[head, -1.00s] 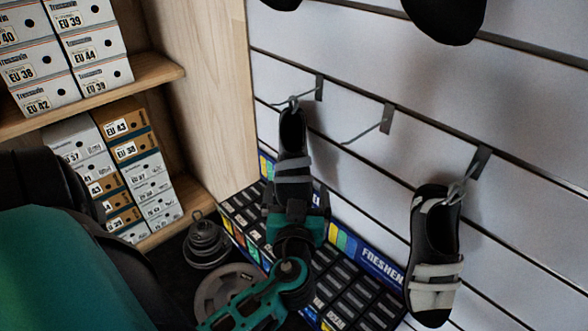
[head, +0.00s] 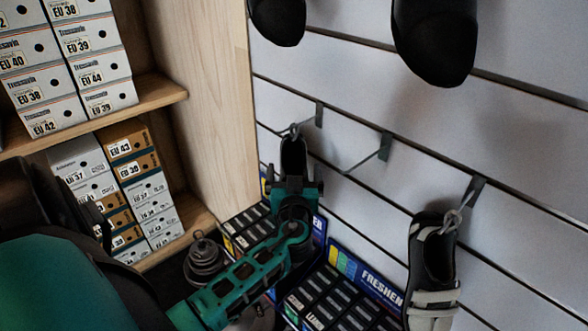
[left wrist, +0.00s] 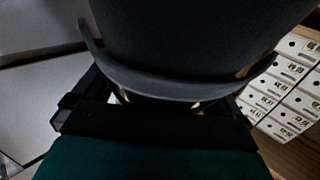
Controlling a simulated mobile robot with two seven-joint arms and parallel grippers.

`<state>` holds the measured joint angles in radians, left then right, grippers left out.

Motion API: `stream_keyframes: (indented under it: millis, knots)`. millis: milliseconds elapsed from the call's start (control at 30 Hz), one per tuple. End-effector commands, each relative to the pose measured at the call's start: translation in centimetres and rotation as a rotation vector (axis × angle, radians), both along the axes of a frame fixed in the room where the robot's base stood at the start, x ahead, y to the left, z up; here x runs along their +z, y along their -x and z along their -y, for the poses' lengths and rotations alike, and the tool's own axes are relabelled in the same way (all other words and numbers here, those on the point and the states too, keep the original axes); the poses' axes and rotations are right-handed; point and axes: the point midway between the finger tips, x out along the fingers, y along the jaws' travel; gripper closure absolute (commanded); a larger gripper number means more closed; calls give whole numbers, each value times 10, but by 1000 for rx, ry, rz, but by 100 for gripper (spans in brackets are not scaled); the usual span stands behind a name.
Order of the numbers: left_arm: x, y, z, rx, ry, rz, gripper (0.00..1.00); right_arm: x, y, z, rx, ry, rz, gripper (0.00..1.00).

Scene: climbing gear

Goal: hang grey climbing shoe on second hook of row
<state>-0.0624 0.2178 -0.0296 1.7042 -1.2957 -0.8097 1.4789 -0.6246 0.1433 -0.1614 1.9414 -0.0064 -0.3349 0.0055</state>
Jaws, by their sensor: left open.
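A dark climbing shoe (head: 293,155) with grey straps, the straps now covered, hangs by a loop at the first hook (head: 318,115), leftmost of the row. The second hook (head: 385,147) is empty. My left gripper (head: 295,186) is open in front of this shoe and hides its lower part. In the left wrist view the shoe's dark body (left wrist: 200,45) fills the top, very close, with the open left gripper (left wrist: 158,103) on either side of its lower edge. Whether the fingers touch it I cannot tell. My right gripper is out of view.
Another dark shoe (head: 432,265) with pale straps hangs on the third hook (head: 475,190). Two dark shoes (head: 276,20) (head: 435,40) hang above. Displays of small boxes (head: 345,295) stand below. Shoe boxes (head: 105,85) fill wooden shelves at left. The slatted wall around the second hook is clear.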

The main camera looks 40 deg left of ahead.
Motion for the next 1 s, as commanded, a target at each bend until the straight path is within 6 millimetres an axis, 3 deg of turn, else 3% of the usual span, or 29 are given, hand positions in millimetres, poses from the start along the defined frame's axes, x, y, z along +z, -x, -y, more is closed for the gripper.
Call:
stream_keyframes:
  millis: [400, 1000]
  knots:
    - [0, -5, -5, 0, 0, 0, 2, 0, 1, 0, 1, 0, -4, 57]
    - [0, -4, -4, 0, 0, 0, 59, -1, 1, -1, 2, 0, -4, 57]
